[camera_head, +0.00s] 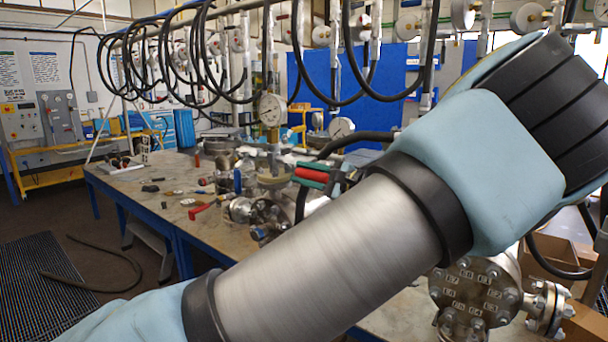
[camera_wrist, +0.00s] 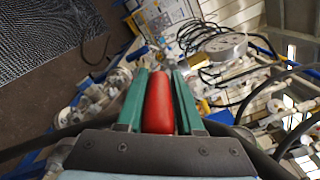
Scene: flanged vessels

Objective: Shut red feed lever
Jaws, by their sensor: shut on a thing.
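The red feed lever (camera_wrist: 158,103) lies between the two green fingers of my gripper (camera_wrist: 159,90) in the wrist view. My gripper is shut on it, with a finger along each side. In the head view the red lever handle (camera_head: 312,176) shows between the green fingers of my gripper (camera_head: 312,175), just above the metal fittings on the bench. My arm crosses the front of the head view and hides what lies below and right of the lever. The lever's pivot and valve body cannot be made out.
A workbench (camera_head: 150,190) carries loose tools, another red-handled item (camera_head: 202,209) and metal fittings. A pressure gauge (camera_head: 271,110) stands behind the lever. Black hoses hang overhead. A flanged vessel (camera_head: 475,290) stands at lower right. The floor at left has a loose hose (camera_head: 110,255).

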